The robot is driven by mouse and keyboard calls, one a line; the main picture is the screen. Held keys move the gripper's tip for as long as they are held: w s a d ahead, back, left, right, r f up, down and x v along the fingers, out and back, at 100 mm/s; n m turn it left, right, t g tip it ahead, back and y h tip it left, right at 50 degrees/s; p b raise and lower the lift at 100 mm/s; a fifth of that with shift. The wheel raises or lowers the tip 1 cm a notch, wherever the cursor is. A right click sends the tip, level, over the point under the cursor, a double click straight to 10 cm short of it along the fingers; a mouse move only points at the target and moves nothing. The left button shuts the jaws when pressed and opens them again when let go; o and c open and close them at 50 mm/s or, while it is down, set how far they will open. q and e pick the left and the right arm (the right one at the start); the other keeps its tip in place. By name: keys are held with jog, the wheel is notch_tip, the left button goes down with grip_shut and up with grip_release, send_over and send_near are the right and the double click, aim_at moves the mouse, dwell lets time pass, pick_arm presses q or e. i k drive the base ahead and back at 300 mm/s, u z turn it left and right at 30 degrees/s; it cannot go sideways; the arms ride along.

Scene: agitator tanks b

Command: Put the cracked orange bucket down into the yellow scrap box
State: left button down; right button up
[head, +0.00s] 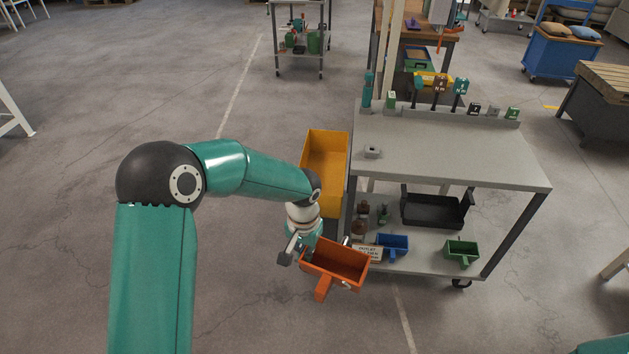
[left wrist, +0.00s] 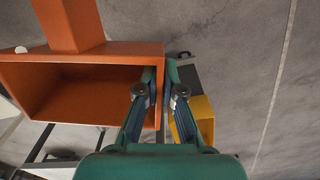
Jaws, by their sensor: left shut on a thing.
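The orange bucket (head: 338,262) is a rectangular open box with a handle. My left gripper (head: 309,249) is shut on one of its side walls and holds it up in front of the cart, mouth upward. In the left wrist view the bucket (left wrist: 80,95) fills the left side, with one wall between the fingers (left wrist: 164,80). I cannot make out a crack. The yellow scrap box (head: 326,160) stands behind my left forearm and wrist, left of the cart; its lower front is hidden. Its edge shows in the left wrist view (left wrist: 206,115). The bucket is apart from the box. My right gripper is out of view.
A grey cart (head: 450,165) stands right beside the yellow box. Its lower shelf holds a blue bin (head: 393,243), a green bin (head: 462,251), a black tray (head: 432,210), bottles and a label sign. The floor to the left is free.

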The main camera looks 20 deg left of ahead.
aim_at(324, 180)
jog(key=u, duration=0.05)
jog(key=i, duration=0.95)
jog(key=z, duration=0.1)
